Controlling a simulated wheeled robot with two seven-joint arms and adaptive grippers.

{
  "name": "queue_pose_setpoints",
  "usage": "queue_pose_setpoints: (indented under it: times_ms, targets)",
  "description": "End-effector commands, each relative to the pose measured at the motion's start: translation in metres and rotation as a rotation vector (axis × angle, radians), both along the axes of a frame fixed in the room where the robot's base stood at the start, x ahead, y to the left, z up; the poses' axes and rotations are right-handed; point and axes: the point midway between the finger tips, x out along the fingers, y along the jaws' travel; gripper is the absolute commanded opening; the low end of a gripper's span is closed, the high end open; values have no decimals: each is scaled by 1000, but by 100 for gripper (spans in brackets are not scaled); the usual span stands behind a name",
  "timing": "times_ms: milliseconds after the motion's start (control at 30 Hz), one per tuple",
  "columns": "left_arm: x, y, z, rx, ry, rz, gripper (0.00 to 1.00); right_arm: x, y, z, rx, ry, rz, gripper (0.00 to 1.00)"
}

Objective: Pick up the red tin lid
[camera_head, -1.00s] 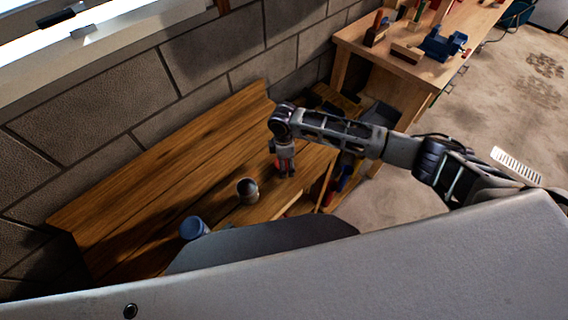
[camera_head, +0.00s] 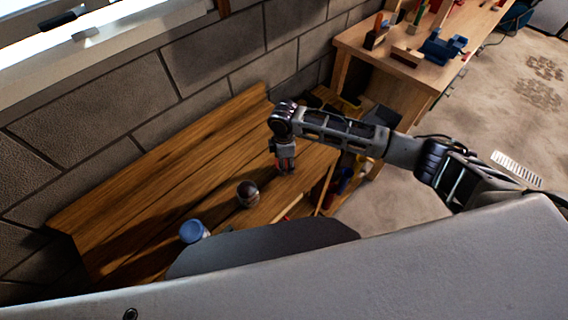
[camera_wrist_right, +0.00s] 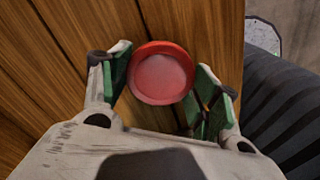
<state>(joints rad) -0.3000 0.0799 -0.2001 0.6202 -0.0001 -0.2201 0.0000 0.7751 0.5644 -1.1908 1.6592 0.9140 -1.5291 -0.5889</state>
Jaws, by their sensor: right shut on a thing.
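The red tin lid (camera_wrist_right: 162,74) is round with a raised rim and shows in the right wrist view between the two green-padded fingers. My right gripper (camera_wrist_right: 160,88) is shut on it, with a finger at each side. In the head view my right gripper (camera_head: 285,165) points down at the wooden bench top (camera_head: 165,160), near its right end. There the lid is mostly hidden by the fingers; only a trace of red shows. I cannot tell whether the lid touches the wood. My left gripper is not in view.
A dark round-topped jar (camera_head: 248,194) and a blue-lidded container (camera_head: 193,230) stand on the bench to the left of my right gripper. A block wall (camera_head: 120,95) runs behind. A workbench (camera_head: 400,62) with a blue vise (camera_head: 443,46) stands at the upper right.

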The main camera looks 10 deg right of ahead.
Motion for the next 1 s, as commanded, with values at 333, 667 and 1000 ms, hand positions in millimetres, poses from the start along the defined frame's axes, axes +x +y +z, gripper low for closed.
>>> queue_pose_setpoints:
  times_ms: [333, 667, 1000]
  targets:
    - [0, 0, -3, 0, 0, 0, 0, 1, 1, 51, 2, -2, 1, 51]
    - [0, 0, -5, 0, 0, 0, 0, 0, 0, 80, 1, 0, 0, 51]
    - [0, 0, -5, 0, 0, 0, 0, 0, 0, 82, 0, 1, 0, 51]
